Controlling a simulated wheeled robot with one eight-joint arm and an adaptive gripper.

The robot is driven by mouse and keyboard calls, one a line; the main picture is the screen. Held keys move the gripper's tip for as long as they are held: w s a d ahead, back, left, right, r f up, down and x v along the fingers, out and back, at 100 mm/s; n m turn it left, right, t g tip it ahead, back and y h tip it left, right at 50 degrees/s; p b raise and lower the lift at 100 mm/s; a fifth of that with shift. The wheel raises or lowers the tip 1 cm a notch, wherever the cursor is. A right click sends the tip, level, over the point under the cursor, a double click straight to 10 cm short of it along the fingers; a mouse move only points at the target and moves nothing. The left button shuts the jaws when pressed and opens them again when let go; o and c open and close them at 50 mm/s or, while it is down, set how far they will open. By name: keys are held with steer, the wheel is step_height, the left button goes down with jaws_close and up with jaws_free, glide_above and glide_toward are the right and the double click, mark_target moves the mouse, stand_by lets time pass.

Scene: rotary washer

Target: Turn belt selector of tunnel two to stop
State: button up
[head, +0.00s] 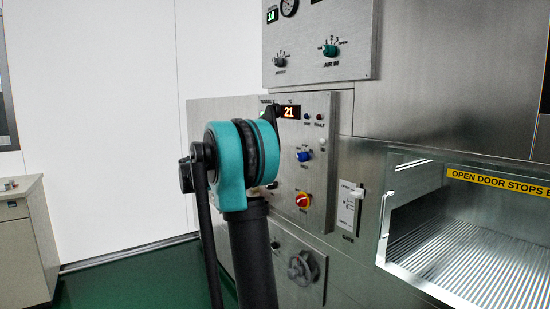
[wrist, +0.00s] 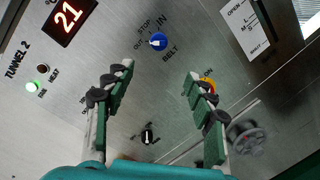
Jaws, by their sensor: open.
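The belt selector of tunnel two is a blue knob (wrist: 158,41) on the steel panel, labelled BELT with STOP, OUT and IN around it. Its white pointer appears to face left, toward OUT. It also shows in the head view (head: 304,156), right of my arm. My gripper (wrist: 161,72) is open and empty in the wrist view. Its two fingers are spread wide, with the knob seen beyond and between the tips, apart from them. In the head view my teal and black arm hides most of the gripper.
A red and yellow switch (head: 303,200) sits below the blue knob. A black knob (wrist: 148,136) and a grey handwheel (head: 302,268) are also near. A lever plate (head: 349,208) and a glass-fronted tunnel opening (head: 470,240) lie right. The red display (head: 290,112) reads 21.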

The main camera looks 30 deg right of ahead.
mark_target(301, 157)
steer(key=d, duration=1.7)
steer(key=shift+s+d, duration=0.15)
steer(key=shift+s, duration=0.25)
steer(key=c, duration=1.2)
steer(key=shift+o, duration=0.2)
